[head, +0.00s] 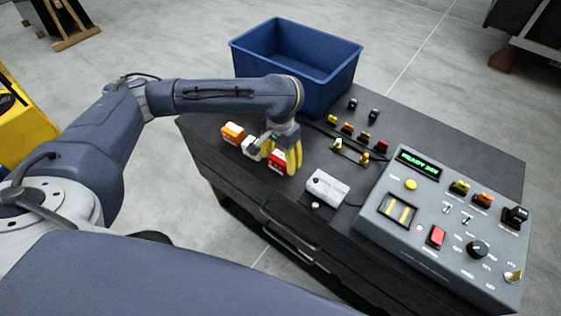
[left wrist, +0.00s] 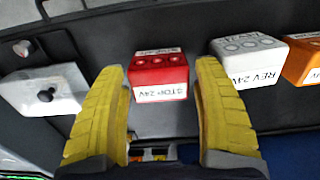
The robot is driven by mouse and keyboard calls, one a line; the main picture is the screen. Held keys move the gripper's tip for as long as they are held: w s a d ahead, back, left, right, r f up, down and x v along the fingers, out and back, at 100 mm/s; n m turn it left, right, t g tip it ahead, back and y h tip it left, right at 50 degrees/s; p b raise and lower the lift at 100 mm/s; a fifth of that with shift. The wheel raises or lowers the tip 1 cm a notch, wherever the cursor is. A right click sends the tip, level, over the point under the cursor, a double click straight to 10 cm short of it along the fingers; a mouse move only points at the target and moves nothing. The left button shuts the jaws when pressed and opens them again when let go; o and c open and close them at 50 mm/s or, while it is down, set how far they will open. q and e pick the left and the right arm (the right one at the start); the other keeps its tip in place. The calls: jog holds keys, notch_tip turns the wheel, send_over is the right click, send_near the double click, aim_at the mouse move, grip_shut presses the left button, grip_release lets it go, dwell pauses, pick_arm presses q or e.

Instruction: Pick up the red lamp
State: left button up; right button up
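The red lamp (head: 277,161) is a small red block on the dark bench top, at the front end of a row of lamps. In the left wrist view the red lamp (left wrist: 160,70) has a white label reading "STOP 24V". It lies between the yellow fingers, with gaps on both sides. My left gripper (head: 291,168) is open and points down right by the red lamp, partly covering it in the head view. My right gripper is not in view.
A white lamp (head: 251,147) and an orange lamp (head: 232,133) stand close beside the red one. A white box (head: 327,187) and a grey control panel (head: 447,215) lie to the right. A blue bin (head: 322,88) stands at the back, with several small coloured parts before it.

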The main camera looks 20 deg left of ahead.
pick_arm(q)
jog(key=c, duration=0.9)
jog(key=shift+r, duration=0.15)
